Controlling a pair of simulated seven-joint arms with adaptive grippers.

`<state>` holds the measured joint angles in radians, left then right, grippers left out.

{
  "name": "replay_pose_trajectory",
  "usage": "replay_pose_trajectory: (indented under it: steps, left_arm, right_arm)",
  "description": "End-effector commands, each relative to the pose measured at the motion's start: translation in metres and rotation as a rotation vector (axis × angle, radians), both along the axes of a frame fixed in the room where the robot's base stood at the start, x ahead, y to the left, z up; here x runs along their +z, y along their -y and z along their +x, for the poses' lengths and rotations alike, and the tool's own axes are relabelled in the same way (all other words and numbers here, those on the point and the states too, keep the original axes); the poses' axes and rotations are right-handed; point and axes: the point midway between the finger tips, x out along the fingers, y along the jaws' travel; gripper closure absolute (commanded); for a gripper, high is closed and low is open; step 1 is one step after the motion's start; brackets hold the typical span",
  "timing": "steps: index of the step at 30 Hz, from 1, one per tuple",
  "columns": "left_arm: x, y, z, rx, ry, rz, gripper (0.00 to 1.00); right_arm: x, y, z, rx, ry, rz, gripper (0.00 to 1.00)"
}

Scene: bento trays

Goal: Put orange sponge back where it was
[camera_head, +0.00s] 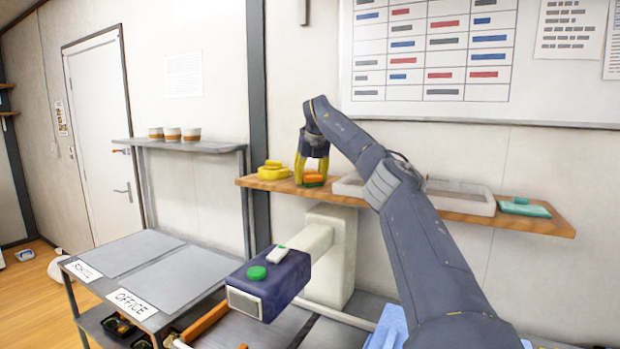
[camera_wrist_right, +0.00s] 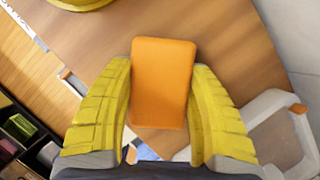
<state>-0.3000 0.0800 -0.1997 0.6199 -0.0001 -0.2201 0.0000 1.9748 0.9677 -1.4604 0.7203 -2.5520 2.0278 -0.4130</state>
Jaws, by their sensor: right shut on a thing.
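The orange sponge (camera_head: 314,179) is between the yellow fingers of my right gripper (camera_head: 312,176), at the wooden wall shelf (camera_head: 460,206). In the right wrist view the orange sponge (camera_wrist_right: 162,84) is a flat rounded block with a finger (camera_wrist_right: 160,125) on each side, and the gripper is shut on it. The wooden shelf (camera_wrist_right: 215,40) shows beneath. I cannot tell whether the sponge touches the shelf. My left gripper is not in view.
Yellow items (camera_head: 273,172) sit on the shelf just left of the sponge. A pale tray (camera_head: 470,198) stands right of it, partly behind my arm, with a teal item (camera_head: 524,207) at the far right. A grey table (camera_head: 130,255) is lower left.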

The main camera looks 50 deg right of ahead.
Motion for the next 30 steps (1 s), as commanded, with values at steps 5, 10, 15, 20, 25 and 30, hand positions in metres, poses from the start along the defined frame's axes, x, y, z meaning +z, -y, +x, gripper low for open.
replay_pose_trajectory:
  steps: [5, 10, 15, 20, 25, 30]
  left_arm:
    - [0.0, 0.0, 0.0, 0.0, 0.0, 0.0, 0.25]
    - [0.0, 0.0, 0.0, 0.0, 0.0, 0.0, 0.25]
    - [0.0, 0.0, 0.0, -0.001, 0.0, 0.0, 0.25]
    - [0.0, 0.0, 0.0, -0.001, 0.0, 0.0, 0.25]
    - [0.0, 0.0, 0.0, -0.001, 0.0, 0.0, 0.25]
    - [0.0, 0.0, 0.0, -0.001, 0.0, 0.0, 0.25]
  right_arm:
    - [-0.001, 0.0, 0.0, -0.001, -0.001, 0.001, 0.31]
    - [-0.001, 0.0, 0.0, 0.0, 0.0, 0.0, 0.25]
    - [0.0, 0.0, 0.0, 0.0, 0.0, 0.0, 0.25]
    - [0.013, -0.003, -0.003, 0.001, 0.002, -0.001, 0.25]
    - [0.039, -0.008, -0.012, 0.001, 0.003, -0.001, 0.25]
    - [0.067, -0.014, -0.022, 0.0, 0.003, -0.002, 0.25]
